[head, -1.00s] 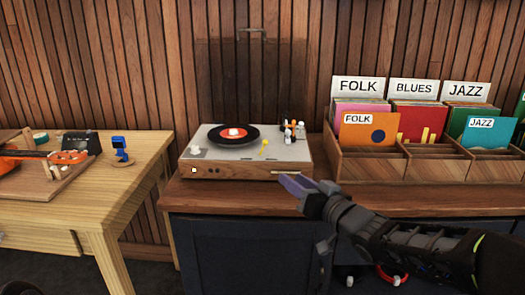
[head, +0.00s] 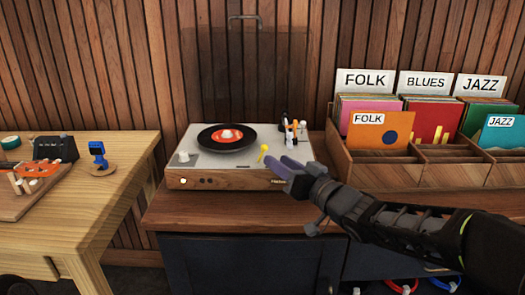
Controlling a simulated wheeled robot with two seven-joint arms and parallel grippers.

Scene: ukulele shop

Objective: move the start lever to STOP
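The record player (head: 205,180) stands on the wooden counter top with a black record (head: 208,144) on its platter. The small yellow lever (head: 262,153) stands up from the front right of its grey deck. My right gripper (head: 281,161) is at the player's front right corner, just right of and in front of the lever. Its two purple fingertips show a small gap and look open, with nothing between them. I see no clear contact with the lever. STOP lettering cannot be read. My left gripper is out of view.
The tonearm and its white parts (head: 290,130) are close behind my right gripper. A wooden record crate (head: 365,170) stands to the right. A wooden table (head: 105,190) with a small blue device (head: 98,152) is at left. The player's clear lid (head: 235,70) is raised.

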